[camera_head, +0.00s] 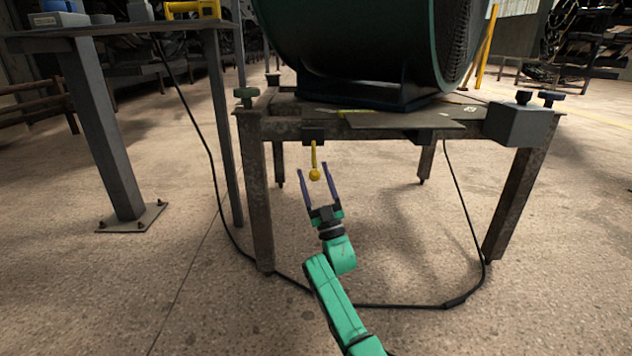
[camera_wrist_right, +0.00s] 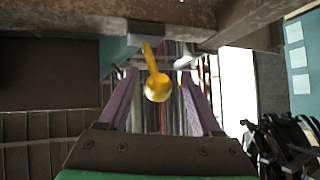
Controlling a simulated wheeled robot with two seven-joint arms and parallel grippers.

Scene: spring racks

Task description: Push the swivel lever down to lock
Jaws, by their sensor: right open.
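The swivel lever (camera_head: 314,158) is a thin yellow rod with a round knob at its end. It hangs down from a dark block under the front edge of the metal stand in the head view. In the right wrist view the lever (camera_wrist_right: 156,80) shows with its knob toward me. My right gripper (camera_head: 315,168) is open, and its two purple fingers stand on either side of the knob. In the right wrist view the fingers (camera_wrist_right: 157,88) flank the knob with gaps on both sides; I cannot tell whether anything touches. My left gripper is not in view.
The metal stand (camera_head: 384,126) carries a large dark green round housing (camera_head: 365,50). A grey box (camera_head: 519,125) sits at its right corner. A black cable (camera_head: 400,306) loops over the floor. A table (camera_head: 100,120) stands at the left. The floor under the stand is mostly clear.

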